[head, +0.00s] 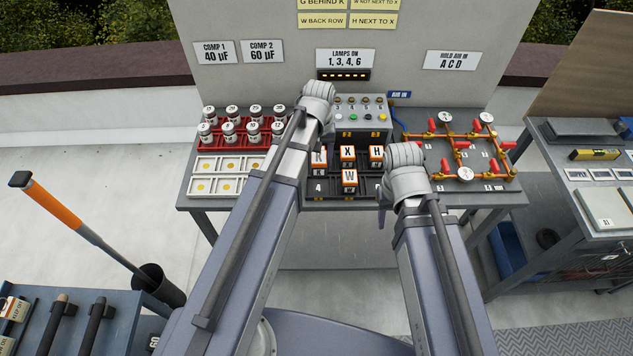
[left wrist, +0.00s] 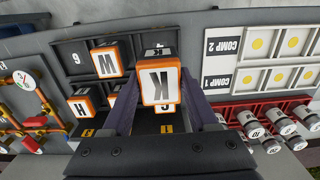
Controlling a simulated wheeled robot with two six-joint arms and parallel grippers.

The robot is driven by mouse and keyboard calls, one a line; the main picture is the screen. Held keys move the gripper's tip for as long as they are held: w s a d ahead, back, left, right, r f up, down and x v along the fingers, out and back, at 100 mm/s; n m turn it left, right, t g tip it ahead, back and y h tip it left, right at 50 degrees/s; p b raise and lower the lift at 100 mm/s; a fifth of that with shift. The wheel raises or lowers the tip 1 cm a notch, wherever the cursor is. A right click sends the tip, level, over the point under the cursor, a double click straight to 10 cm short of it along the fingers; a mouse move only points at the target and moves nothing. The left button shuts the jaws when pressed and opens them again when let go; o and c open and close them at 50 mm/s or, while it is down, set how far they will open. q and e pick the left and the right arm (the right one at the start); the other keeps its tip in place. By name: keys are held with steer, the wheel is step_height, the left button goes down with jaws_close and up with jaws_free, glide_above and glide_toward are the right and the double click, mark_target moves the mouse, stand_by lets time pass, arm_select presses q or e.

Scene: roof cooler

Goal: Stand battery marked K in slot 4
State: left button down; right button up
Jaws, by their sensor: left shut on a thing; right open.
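Battery K (left wrist: 160,86), white-faced with orange edges, is between the fingers of my left gripper (left wrist: 161,104), which is shut on it. In the head view battery K (head: 319,158) shows partly behind my left arm, near the back row. The number 4 (head: 318,187) marks a front-left slot of the dark rack; the slot looks empty there, and the held battery covers that area in the left wrist view. Battery W (head: 349,178) stands in the front middle. Batteries X (head: 347,153) and H (head: 376,153) are behind. My right gripper (head: 383,204) is open and empty at the rack's right.
Slot 6 (left wrist: 77,58) looks empty. Left of the rack are red racks with white cylinders (head: 229,130) and white trays (head: 206,163). Brass pipes with gauges (head: 466,172) stand to the right.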

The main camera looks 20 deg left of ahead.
mark_target(318, 157)
arm_select(q)
steer(key=shift+f+b, duration=3.9)
steer(key=shift+f, duration=0.45)
steer(key=shift+f, duration=0.1)
steer(key=shift+f, duration=0.15)
steer(key=shift+c, duration=0.9)
jaws_free()
step_height(318, 157, up, 13)
steer(key=p, duration=1.2)
steer(key=shift+f, duration=0.2)
steer(key=s+d+m+y, duration=0.1)
steer(key=s+d+m, duration=0.6)
steer(key=s+d, duration=0.3)
steer(key=s, duration=0.4)
steer(key=shift+s+d, duration=0.15)
steer(key=shift+d, duration=0.05)
